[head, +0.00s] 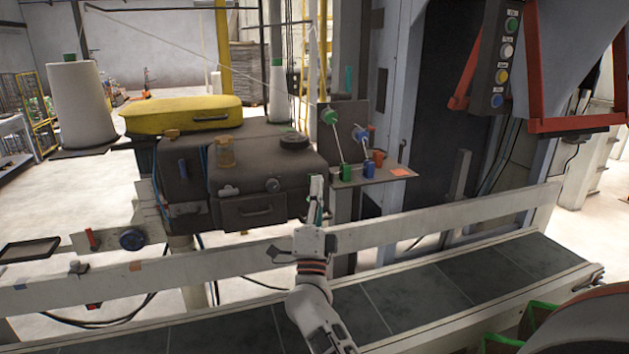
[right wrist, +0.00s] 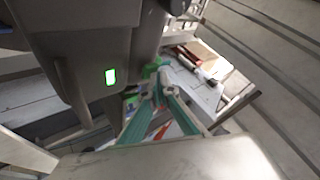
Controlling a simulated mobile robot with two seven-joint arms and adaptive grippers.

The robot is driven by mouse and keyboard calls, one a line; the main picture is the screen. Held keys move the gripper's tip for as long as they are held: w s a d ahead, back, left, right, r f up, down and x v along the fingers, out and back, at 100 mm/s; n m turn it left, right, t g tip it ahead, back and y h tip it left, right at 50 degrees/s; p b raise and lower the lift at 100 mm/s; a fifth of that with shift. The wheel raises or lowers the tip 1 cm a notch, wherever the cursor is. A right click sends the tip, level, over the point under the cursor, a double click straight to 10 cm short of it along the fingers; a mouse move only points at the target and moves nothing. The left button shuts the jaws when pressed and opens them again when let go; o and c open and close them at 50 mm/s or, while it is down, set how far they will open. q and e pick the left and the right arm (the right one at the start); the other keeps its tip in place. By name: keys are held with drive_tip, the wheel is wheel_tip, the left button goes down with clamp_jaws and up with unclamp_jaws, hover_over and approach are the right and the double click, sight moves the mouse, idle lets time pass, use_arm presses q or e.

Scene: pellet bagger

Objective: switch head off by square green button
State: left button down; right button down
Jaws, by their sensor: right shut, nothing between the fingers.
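The square green button (right wrist: 111,77) is lit and sits on a dark grey housing (right wrist: 85,35) in the right wrist view. In the head view the dark sewing head (head: 245,165) stands behind the conveyor; I cannot make out the button there. My right gripper (head: 316,180) is upright at the right end of the head, with its fingers shut and empty. In the right wrist view its teal fingers (right wrist: 158,88) meet to the right of the button; I see no contact with it. My left gripper is not in view.
A conveyor (head: 420,295) with a pale rail (head: 440,222) crosses the front. A small shelf (head: 385,174) with green and blue thread parts stands right of the head. A button panel (head: 500,60) hangs at upper right, beside a red frame (head: 540,112).

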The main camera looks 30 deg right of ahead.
drive_tip(key=shift+w, duration=0.15)
idle(0.4)
drive_tip(key=shift+s+a+p, duration=0.2)
drive_tip(key=shift+s+p, duration=0.3)
drive_tip(key=shift+s, duration=0.45)
drive_tip(key=s+p, duration=0.1)
drive_tip(key=s, duration=0.2)
drive_tip(key=s+a+p, duration=0.1)
drive_tip(key=s, duration=0.1)
drive_tip(key=shift+s+a, duration=0.2)
drive_tip(key=shift+s, duration=0.2)
drive_tip(key=shift+a, duration=0.1)
